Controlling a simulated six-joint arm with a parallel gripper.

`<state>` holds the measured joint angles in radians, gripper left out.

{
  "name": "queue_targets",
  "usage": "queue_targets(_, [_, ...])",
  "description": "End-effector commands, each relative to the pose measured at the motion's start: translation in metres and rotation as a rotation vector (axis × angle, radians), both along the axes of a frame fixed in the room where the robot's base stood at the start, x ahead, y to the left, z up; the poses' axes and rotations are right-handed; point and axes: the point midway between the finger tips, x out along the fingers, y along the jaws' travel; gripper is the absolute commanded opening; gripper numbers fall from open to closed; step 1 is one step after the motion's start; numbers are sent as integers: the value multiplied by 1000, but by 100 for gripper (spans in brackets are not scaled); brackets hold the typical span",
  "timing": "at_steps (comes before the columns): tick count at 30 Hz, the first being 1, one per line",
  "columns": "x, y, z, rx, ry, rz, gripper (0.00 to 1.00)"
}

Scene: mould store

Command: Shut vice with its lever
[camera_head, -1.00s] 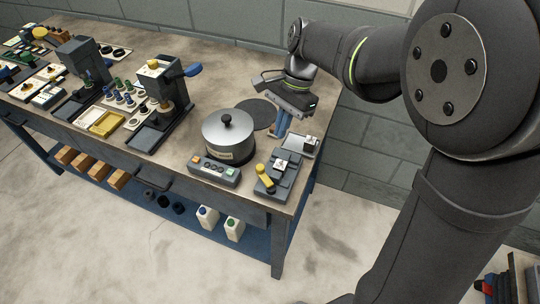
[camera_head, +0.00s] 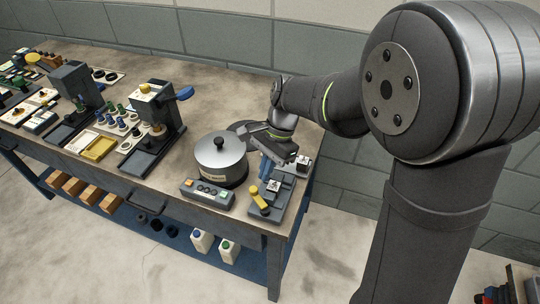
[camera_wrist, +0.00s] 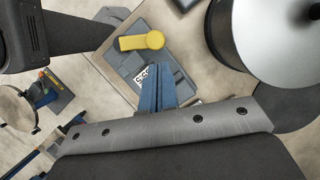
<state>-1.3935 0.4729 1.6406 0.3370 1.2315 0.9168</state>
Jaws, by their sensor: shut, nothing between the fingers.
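The vice (camera_head: 281,208) is a grey block-like fixture at the front right corner of the bench, with a yellow lever (camera_head: 259,201) on its left side. A small part with a black-and-white marking (camera_head: 274,186) sits at the vice; whether the jaws grip it I cannot tell. My gripper (camera_head: 265,171) points down just behind the vice, its blue fingers shut and empty. In the wrist view the fingers (camera_wrist: 157,84) cover part of the marked piece, and the yellow lever (camera_wrist: 142,41) lies beyond the fingertips, apart from them.
A round metal pot (camera_head: 220,157) with a black knob stands close left of the gripper. A control box (camera_head: 207,193) with buttons is in front of it. A small grey tray (camera_head: 302,165) lies behind the vice. The bench's right edge is close by.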

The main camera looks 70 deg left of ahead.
Motion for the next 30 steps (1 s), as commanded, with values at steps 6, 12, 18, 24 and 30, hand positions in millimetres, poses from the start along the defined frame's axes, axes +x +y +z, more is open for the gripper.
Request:
queue_targets(6, [-6, -2, -18, 2, -1, 1, 0])
queue_targets(12, [-7, -2, -20, 2, -1, 1, 0])
queue_targets(18, [-7, -2, -20, 2, 0, 2, 0])
queue_targets(24, [-9, -1, -20, 1, -1, 33, 0])
queue_targets(30, [-12, -1, -20, 1, 0, 66, 0])
